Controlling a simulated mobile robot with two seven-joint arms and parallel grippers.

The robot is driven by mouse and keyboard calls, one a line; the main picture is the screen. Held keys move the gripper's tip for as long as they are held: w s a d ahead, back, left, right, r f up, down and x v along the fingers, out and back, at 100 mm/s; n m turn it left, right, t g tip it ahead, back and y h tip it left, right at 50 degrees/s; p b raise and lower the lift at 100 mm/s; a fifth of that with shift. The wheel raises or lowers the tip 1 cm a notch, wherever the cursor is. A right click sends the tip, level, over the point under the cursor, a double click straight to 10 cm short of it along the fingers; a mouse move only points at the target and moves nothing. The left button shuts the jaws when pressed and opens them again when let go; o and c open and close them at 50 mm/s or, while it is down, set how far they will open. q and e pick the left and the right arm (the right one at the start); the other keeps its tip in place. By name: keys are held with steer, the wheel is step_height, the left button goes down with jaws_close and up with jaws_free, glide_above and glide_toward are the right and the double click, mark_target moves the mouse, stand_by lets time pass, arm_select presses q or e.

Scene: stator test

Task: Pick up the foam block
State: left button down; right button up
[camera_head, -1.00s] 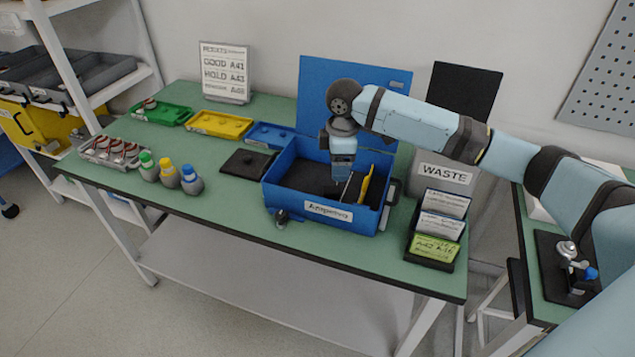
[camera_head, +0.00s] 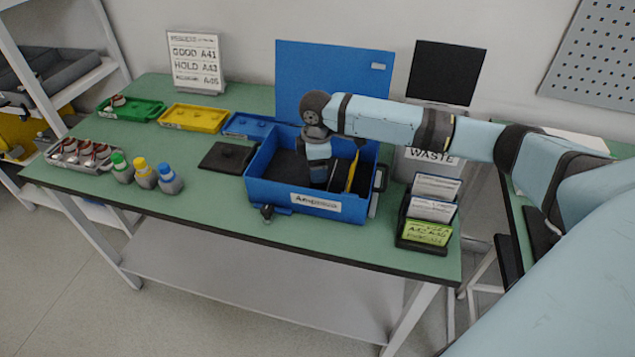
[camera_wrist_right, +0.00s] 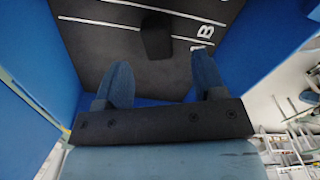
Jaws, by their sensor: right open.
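A small dark block (camera_wrist_right: 157,35), which looks like the foam block, lies on the dark floor of the open blue case (camera_head: 275,190). My right gripper (camera_wrist_right: 162,78) is open, its two blue fingers pointing toward the block with a gap between fingertips and block. The block sits ahead of the space between the fingers, and nothing is held. In the head view my right gripper (camera_head: 321,182) reaches down inside the case, and the block cannot be made out there. My left gripper is not in view.
A yellow piece (camera_head: 353,172) and a dark piece stand at the case's right side, close to my gripper. The raised blue lid (camera_head: 325,75) is behind. A black card holder (camera_head: 405,232) stands right; a black plate (camera_head: 228,156) and several bottles stand left.

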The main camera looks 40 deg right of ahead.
step_height(320, 180, down, 5)
steer(key=shift+w+r, duration=0.15)
steer(key=shift+a, duration=0.1)
steer(key=c, duration=1)
steer(key=shift+r, duration=0.15)
